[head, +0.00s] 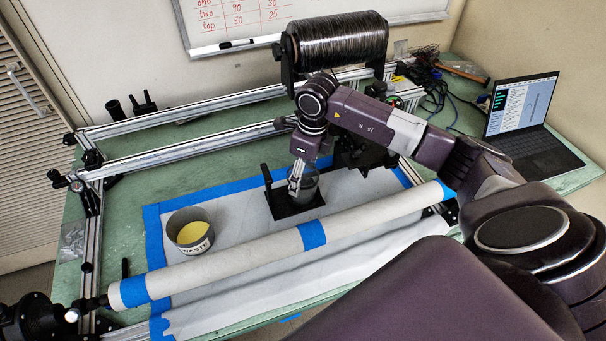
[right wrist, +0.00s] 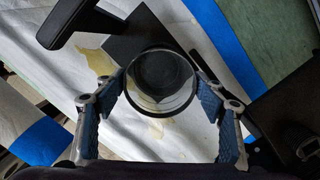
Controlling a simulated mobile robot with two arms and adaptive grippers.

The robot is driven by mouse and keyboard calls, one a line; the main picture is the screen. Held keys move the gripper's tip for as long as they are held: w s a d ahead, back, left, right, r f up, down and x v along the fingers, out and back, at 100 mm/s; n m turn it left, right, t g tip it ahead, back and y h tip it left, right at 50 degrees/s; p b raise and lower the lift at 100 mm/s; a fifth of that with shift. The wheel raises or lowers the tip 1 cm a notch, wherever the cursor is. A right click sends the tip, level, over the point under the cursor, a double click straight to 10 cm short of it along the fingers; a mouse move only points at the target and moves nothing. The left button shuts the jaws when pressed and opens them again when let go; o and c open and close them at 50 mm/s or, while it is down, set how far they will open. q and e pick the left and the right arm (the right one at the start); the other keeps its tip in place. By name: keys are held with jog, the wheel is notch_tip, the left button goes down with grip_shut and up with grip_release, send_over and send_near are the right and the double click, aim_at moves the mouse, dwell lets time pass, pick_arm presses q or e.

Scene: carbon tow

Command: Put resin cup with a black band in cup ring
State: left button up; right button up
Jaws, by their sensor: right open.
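The resin cup (right wrist: 163,103) is a clear round cup with a dark band around its rim. In the right wrist view it sits between the blue-padded fingers of my right gripper (right wrist: 161,98), which is open around it. In the head view the cup (head: 311,186) stands over the black plate of a holder (head: 284,207), partly hidden by my right gripper (head: 297,188). The black plate also shows in the right wrist view (right wrist: 127,38). I cannot tell the cup ring apart from the cup's dark band. My left gripper is not in view.
A waste tub (head: 190,231) with yellow contents stands left of the holder. A long white roller (head: 260,253) crosses in front. A black tow spool (head: 338,40) and metal rails (head: 190,138) are behind. A laptop (head: 530,125) stands at right. The white sheet shows yellowish stains.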

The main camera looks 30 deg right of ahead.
jog(key=shift+r, duration=0.25)
notch_tip(320, 180, up, 12)
jog(key=s+b, duration=0.1)
jog(key=b, duration=0.1)
jog(key=shift+d+f+b, duration=0.15)
jog(key=shift+d+b, duration=0.15)
jog(key=shift+d, duration=0.1)
jog(key=shift+s, duration=0.1)
